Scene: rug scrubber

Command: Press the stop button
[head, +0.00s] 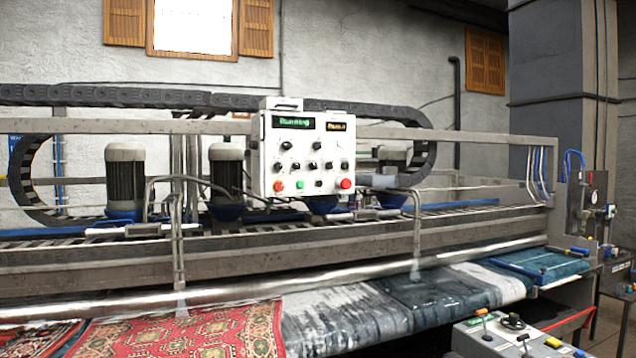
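A white control panel (307,152) hangs on the rail of the rug scrubber, near the middle of the head view. Its left green display (293,122) reads "Running"; a smaller amber display (336,126) is beside it. Along the bottom row are a red button (278,186) at the left, a green button (299,185), a black knob (319,184) and a larger red button (346,184) at the right. Labels are too small to read, so I cannot tell which red one is the stop button. My gripper is not in view.
The scrubber frame (90,258) spans the view below the panel. A red patterned rug (190,335) and grey-blue rugs (345,315) lie in front. A second control box (515,335) with levers stands at the bottom right. A grey pillar (545,70) rises behind.

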